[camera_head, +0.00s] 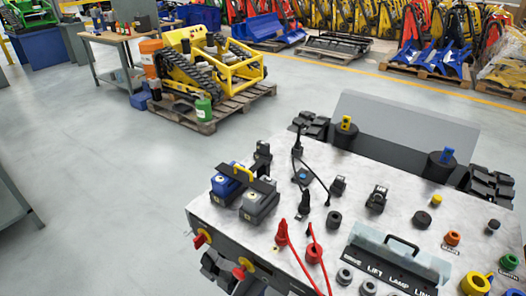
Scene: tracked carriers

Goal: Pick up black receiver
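Several small black parts stand on the light grey top of a tracked carrier (270,240). I cannot tell for sure which is the black receiver. One candidate is a squarish black device (376,198) near the middle of the top. Neither of my grippers is in view.
A blue battery (225,184) and a grey one (258,204) sit at the top's left. Red clamps (282,233) with cables and a clear-covered panel (395,262) are in front. A yellow tracked machine (205,70) stands on a pallet behind.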

